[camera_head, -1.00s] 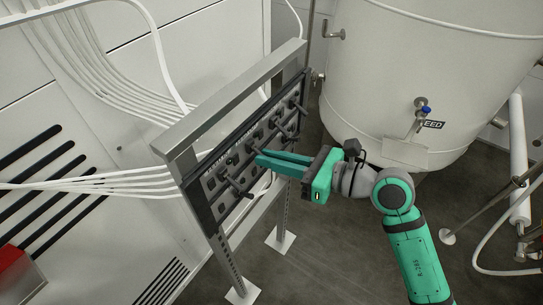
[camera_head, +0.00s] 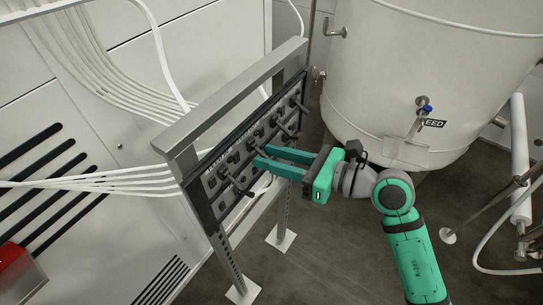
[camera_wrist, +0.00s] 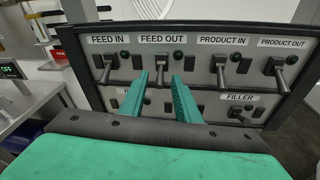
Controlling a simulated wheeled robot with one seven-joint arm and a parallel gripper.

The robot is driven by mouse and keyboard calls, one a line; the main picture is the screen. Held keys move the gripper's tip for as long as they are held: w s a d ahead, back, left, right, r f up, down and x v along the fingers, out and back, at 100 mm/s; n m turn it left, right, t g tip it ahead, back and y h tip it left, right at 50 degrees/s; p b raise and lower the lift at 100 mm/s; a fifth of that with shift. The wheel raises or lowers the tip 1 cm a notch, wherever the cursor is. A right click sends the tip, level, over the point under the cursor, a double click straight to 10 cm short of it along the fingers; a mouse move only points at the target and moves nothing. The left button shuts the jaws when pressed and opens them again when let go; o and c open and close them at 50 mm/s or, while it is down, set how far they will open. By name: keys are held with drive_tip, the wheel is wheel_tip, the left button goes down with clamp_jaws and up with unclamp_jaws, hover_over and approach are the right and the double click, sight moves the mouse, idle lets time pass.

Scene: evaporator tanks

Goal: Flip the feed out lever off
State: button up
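The dark control panel (camera_head: 245,150) shows at centre-left in the head view. In the wrist view, the feed out lever (camera_wrist: 160,72) is under the FEED OUT label (camera_wrist: 161,39), its handle pointing down. My gripper (camera_head: 261,155) is open at the panel face. In the wrist view my gripper (camera_wrist: 159,76) has one green finger on each side of the feed out lever, with a gap between each finger and the lever. I cannot tell how deep the lever sits between the fingers.
The feed in lever (camera_wrist: 106,68) is close left, and the product in lever (camera_wrist: 220,74) and product out lever (camera_wrist: 279,76) are to the right. Lower-row switches are partly hidden by my fingers. A large white tank (camera_head: 420,70) stands behind right.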

drive_tip(key=v, duration=1)
drive_tip(key=shift+s+d, duration=0.15)
drive_tip(key=shift+d, duration=0.2)
